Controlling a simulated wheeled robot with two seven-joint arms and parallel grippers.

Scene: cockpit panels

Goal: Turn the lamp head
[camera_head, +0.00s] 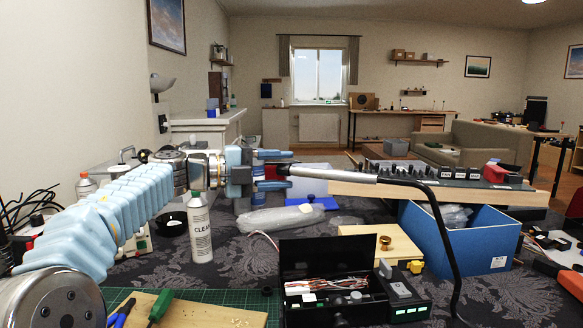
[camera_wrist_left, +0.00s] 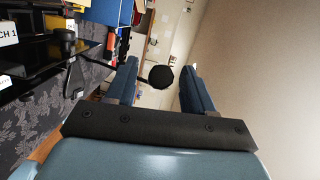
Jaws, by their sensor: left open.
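The lamp (camera_head: 437,215) has a thin black bent neck rising from the right of the table. Its slim silver lamp head (camera_head: 335,173) points left, with a dark end toward my left gripper (camera_head: 287,170). My left gripper is open, its blue fingers one above the other at the head's left end. In the left wrist view, the lamp head's round black end (camera_wrist_left: 161,77) sits between the two fingertips of the gripper (camera_wrist_left: 159,82), with gaps on both sides. How deep it lies between the fingers is hard to tell. My right gripper is not in view.
Below stands an open black box (camera_head: 325,258) with wires. A white bottle (camera_head: 200,228) stands under my left wrist. A long panel of switches (camera_head: 440,172) lies behind the lamp neck, above a blue bin (camera_head: 465,245). A wooden block (camera_head: 378,248) lies between.

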